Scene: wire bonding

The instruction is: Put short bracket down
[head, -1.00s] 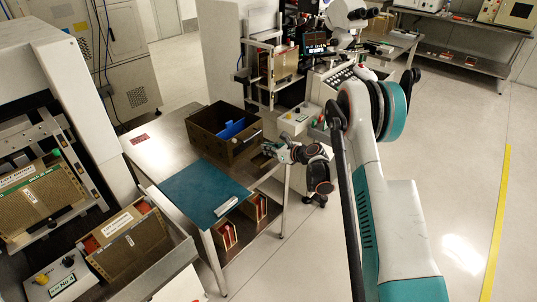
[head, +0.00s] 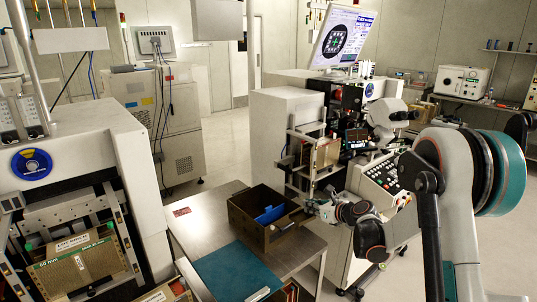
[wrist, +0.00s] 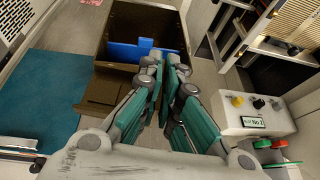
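My gripper (wrist: 166,72) points at the box, and its finger pads are close together. I cannot make out whether something thin is between them. In the head view my gripper (head: 316,205) is at the right end of the open brown box (head: 258,239). The box also shows in the wrist view (wrist: 115,32). Blue pieces (wrist: 128,53) lie inside it, seen as one blue shape in the head view (head: 269,214). I cannot tell which thing is the short bracket; the fingers hide part of the box.
The box stands on a metal table (head: 210,212) beside a teal mat (head: 236,272). A control box with buttons (wrist: 250,115) is right of my gripper in the wrist view. A machine with a rack (head: 303,155) stands behind the table. Another machine (head: 85,150) is at the left.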

